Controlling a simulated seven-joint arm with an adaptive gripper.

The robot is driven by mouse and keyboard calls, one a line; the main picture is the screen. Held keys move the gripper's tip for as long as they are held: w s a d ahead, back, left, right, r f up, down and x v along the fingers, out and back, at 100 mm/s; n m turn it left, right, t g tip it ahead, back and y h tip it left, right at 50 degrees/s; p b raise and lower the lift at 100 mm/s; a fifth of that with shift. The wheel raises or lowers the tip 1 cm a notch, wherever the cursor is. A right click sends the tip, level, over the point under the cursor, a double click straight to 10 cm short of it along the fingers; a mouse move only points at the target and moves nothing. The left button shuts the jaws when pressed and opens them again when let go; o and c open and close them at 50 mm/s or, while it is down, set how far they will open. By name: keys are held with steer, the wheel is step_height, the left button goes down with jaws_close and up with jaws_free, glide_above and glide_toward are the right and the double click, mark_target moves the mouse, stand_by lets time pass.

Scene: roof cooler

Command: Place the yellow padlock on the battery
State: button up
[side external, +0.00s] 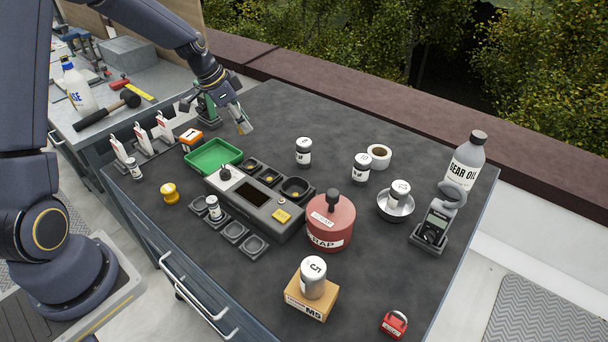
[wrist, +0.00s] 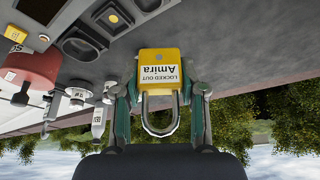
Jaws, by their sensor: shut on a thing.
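My gripper (wrist: 160,110) is shut on the yellow padlock (wrist: 160,68) in the wrist view, with one finger at each side of the shackle. The padlock's body points away from the gripper, and its label reads "LOCKED OUT Amira". I cannot tell for sure which thing is the battery. An orange and dark block with a white label (side external: 190,137) stands left of the gripper. Several silver labelled cylinders, one of them on a box (side external: 314,278), stand about.
A green tray (side external: 195,168) lies near the gripper. A grey console with cups (side external: 255,210) and a red scrap pot (side external: 330,238) fill the middle. A gear oil bottle (side external: 464,163), metal bowl (side external: 382,209) and red padlock (side external: 394,325) are to the right. The table's back edge is mostly clear.

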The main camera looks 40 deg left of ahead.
steer(key=s+a+r+n+y, duration=0.1)
steer(key=s+a+r+n, duration=0.2)
steer(key=s+a, duration=0.4)
steer(key=s+a+r+n+y, duration=0.1)
steer(key=s+a+r+n, duration=0.25)
steer(key=s, duration=0.65)
glide_above(195, 132)
steer(key=s, duration=0.2)
steer(key=shift+m, duration=0.25)
steer(key=f, duration=0.9)
steer(key=shift+w+f, duration=0.1)
steer(key=shift+w, duration=0.1)
steer(key=shift+w+f, duration=0.15)
steer(key=shift+f, duration=0.05)
steer(key=shift+a+f, duration=0.1)
steer(key=shift+f, duration=1.5)
steer(key=shift+f, duration=0.15)
steer(key=o, duration=1.2)
